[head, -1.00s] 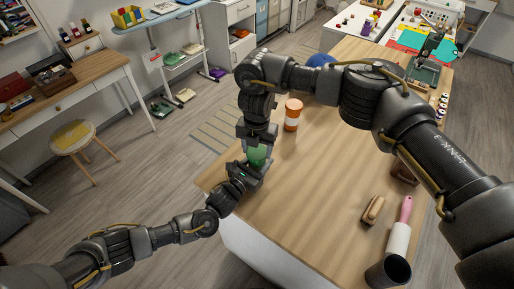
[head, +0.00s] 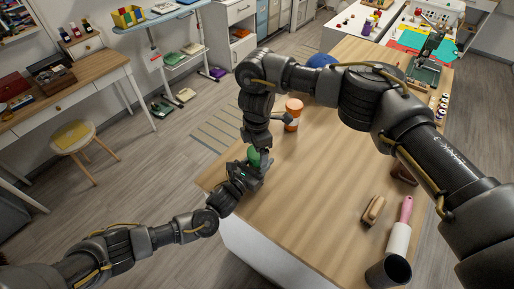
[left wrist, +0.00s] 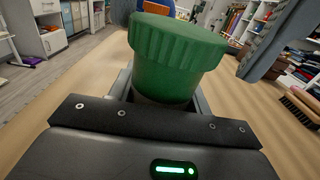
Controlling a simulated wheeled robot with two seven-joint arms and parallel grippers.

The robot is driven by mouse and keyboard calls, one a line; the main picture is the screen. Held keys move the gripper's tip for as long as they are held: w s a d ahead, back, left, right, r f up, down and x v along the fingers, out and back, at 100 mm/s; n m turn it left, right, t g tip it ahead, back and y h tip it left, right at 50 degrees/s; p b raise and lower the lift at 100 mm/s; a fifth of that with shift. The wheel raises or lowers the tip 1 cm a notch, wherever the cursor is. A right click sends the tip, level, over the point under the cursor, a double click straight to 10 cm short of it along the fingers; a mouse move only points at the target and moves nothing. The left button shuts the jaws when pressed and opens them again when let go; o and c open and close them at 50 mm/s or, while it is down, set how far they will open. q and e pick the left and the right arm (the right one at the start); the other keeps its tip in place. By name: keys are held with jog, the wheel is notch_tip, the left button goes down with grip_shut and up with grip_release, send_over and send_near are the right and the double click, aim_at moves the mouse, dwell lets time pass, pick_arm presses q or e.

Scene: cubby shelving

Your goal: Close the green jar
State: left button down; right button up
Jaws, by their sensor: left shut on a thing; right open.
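The green jar (head: 254,156) is upright at the table's near left corner, mostly hidden by my grippers in the head view. In the left wrist view, a wide green lid with a ribbed edge (left wrist: 178,40) sits on top of the green jar body (left wrist: 165,82). I cannot tell how tightly it sits. My left gripper (head: 256,168) is shut around the jar's lower part. My right gripper (head: 268,142) is open just above the jar, pointing down. One grey finger of it (left wrist: 275,40) shows beside the lid at upper right in the left wrist view, apart from the lid.
A blue round thing (head: 322,60) is farther back. The middle of the wooden table (head: 320,170) is clear.

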notch_tip(320, 180, up, 12)
dwell(0.5)
pick_arm(q)
jog(key=c, duration=0.6)
grip_release()
jog(key=shift+s, duration=0.1)
pick_arm(e)
jog(key=shift+f, duration=0.1)
pick_arm(q)
jog(key=shift+s+a+f, duration=0.1)
jog(key=shift+s+a, duration=0.2)
jog(key=shift+s, duration=0.05)
jog(key=b+v, duration=0.2)
jog(key=v, duration=0.6)
jog(key=shift+s+a, duration=0.55)
jog(key=shift+s, duration=0.1)
pick_arm(e)
jog(key=shift+f, duration=1.1)
